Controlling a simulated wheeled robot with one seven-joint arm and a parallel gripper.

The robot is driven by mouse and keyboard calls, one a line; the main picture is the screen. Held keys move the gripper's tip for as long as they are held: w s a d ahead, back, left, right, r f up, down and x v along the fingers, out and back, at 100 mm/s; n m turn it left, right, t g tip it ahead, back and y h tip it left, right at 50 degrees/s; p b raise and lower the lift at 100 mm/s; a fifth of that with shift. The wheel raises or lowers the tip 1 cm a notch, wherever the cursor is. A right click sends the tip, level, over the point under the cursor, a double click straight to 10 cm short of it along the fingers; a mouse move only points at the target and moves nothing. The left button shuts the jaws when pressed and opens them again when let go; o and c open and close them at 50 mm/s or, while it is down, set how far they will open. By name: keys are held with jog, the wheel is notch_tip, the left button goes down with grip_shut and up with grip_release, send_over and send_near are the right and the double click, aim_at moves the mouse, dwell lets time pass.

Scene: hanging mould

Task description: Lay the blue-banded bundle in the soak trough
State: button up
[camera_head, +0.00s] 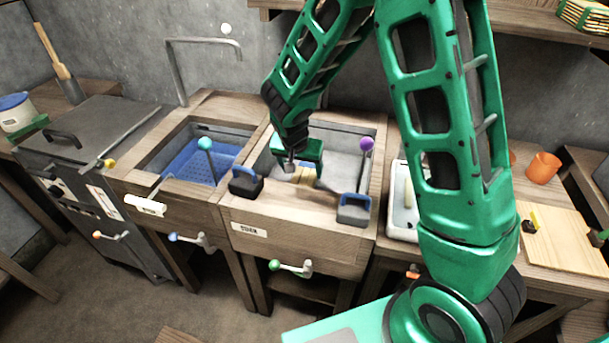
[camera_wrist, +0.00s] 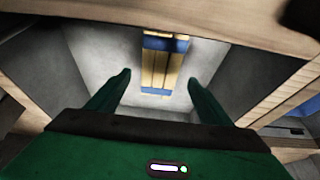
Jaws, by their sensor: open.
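The bundle (camera_wrist: 161,68) of yellow strips has blue bands and lies low in a grey-walled basin in the wrist view. The head view places this basin as the wooden-framed trough (camera_head: 283,215) at the centre, with a front label too small to read surely. My gripper (camera_head: 305,174) is down inside that trough. In the wrist view, my gripper (camera_wrist: 159,76) is open, with one finger on each side of the bundle and gaps between. In the head view my gripper and arm hide most of the bundle.
A blue-lined basin (camera_head: 190,163) is on the left. A wooden board (camera_head: 565,240) and orange cup (camera_head: 543,168) are on the right.

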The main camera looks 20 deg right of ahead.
jog(key=v, duration=0.5)
dwell(0.4)
